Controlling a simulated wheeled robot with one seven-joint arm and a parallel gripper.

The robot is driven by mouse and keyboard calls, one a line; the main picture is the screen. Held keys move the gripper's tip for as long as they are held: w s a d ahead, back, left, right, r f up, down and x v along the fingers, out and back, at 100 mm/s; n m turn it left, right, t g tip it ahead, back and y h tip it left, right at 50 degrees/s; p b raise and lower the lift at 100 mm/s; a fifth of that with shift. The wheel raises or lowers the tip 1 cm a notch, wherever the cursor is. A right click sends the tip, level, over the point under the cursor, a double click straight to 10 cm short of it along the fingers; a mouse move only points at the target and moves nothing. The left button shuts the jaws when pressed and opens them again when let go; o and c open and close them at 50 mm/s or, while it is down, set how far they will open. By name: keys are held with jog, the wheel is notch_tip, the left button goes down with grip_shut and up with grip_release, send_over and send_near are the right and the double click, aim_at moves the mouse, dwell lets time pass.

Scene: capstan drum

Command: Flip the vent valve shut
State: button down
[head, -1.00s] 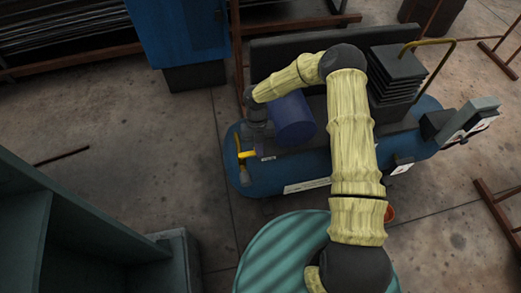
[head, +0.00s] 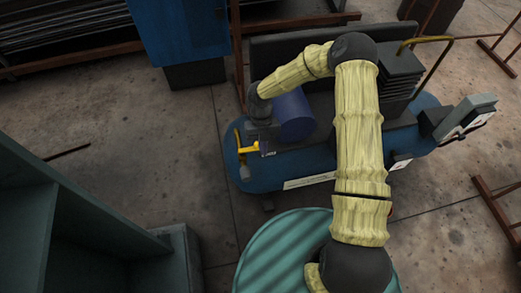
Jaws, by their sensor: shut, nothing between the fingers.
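A blue compressor tank (head: 290,172) lies across the middle of the view. The vent valve, with its yellow lever (head: 247,149), is at the tank's left end, above a small grey fitting (head: 244,172). My gripper (head: 264,146) points down just right of the yellow lever, close to it. It is shut and empty. My own wrist partly hides the fingers, and I cannot tell whether they touch the lever.
A dark blue cylinder (head: 294,115) stands right beside my wrist on the tank. A ribbed teal drum (head: 285,250) is in front. A grey-green cabinet (head: 60,225) fills the lower left. Concrete floor between cabinet and tank is clear.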

jog(key=v, duration=0.7)
jog(key=shift+a, duration=0.35)
jog(key=s+d+r+n+t+p, duration=0.1)
jog(key=s+d+r+n+t, duration=0.1)
jog(key=s+d+r+n, duration=0.2)
jog(key=s+d+r+n+t+p, duration=0.1)
jog(key=s+d+r+n, duration=0.4)
jog(key=r+n, duration=0.5)
jog(key=s+d+r+n+t+p, duration=0.1)
jog(key=s+d+r+n+t, duration=0.2)
jog(key=n, duration=1.6)
jog(key=s+d+r, duration=0.2)
jog(key=d+r, duration=0.2)
jog(key=d, duration=0.1)
jog(key=shift+d+n+y, duration=0.25)
jog(key=shift+n+y, duration=0.15)
